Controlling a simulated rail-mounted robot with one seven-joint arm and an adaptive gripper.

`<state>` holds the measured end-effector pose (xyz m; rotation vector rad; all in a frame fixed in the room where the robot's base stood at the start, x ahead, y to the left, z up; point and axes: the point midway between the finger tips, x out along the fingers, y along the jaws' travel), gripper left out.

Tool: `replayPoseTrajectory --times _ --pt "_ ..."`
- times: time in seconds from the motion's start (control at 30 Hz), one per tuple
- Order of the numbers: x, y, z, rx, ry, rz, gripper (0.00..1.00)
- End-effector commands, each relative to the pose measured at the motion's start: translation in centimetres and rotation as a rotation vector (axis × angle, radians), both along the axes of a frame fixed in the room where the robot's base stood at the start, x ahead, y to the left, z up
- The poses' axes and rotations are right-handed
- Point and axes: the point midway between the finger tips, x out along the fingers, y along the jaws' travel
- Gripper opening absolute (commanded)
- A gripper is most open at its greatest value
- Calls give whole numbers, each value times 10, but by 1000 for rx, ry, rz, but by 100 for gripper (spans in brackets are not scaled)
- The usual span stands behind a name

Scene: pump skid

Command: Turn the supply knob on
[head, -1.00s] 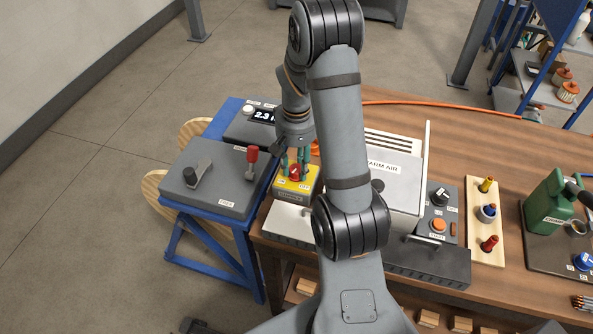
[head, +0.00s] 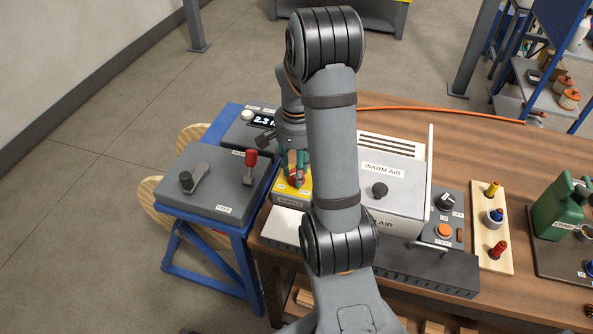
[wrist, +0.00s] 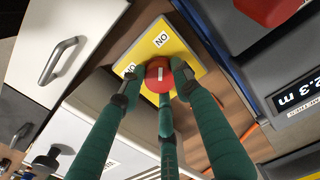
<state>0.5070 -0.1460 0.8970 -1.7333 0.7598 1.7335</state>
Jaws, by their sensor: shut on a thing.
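The supply knob is a round red knob (wrist: 158,77) with a white line on it, on a yellow box (wrist: 190,50). Two labels lie beside it; one reads ON, the other is partly covered by a finger. My gripper (wrist: 157,88) has its green fingers around the knob and is shut on it. In the head view my gripper (head: 295,172) is over the yellow box (head: 280,188) at the table's left end, with my arm covering the box's right side. The white line points roughly between the two labels in the wrist view.
A grey panel (head: 217,205) with a black lever (head: 194,180) and a red-topped lever (head: 250,165) stands close on the left. A display unit (head: 240,133) is behind it. The warm air box (head: 400,200) stands to the right.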

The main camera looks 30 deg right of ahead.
Motion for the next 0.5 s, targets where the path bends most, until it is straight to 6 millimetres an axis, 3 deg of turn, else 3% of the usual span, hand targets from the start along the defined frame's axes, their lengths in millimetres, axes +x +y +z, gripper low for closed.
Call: replayPoseTrajectory --times 0.3,0.33,0.5 --pt "0 0 0 1 -1 -5 6" --pt "0 0 0 1 -1 -4 33" --pt "0 0 0 1 -1 -3 43"
